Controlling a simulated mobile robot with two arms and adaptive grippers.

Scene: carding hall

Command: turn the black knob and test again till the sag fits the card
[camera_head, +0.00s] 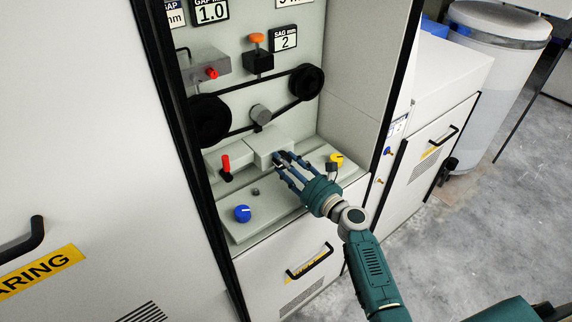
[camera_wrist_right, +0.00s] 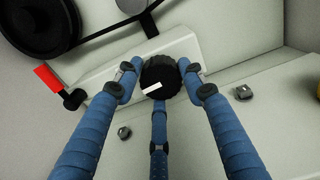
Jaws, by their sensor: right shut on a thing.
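The black knob (camera_wrist_right: 160,72) with a white mark shows in the right wrist view, on the front of a pale block (camera_head: 268,146). In the head view the fingers mostly hide it. My right gripper (camera_head: 283,162) has its blue fingers closed around the knob; it also shows in the right wrist view (camera_wrist_right: 162,88). The card reading "SAG mm 2" (camera_head: 284,39) is on the back panel. Below it a black belt (camera_head: 262,82) runs between a lower left pulley (camera_head: 208,121) and an upper right pulley (camera_head: 306,82). An orange-topped black device (camera_head: 258,60) stands above the belt. My left gripper is not in view.
A red lever (camera_head: 225,164) is left of the knob's block. A blue knob (camera_head: 242,213) and a yellow knob (camera_head: 336,158) sit on the ledge. A grey roller (camera_head: 261,114) is at the belt's lower run. The cabinet's side walls bound the opening.

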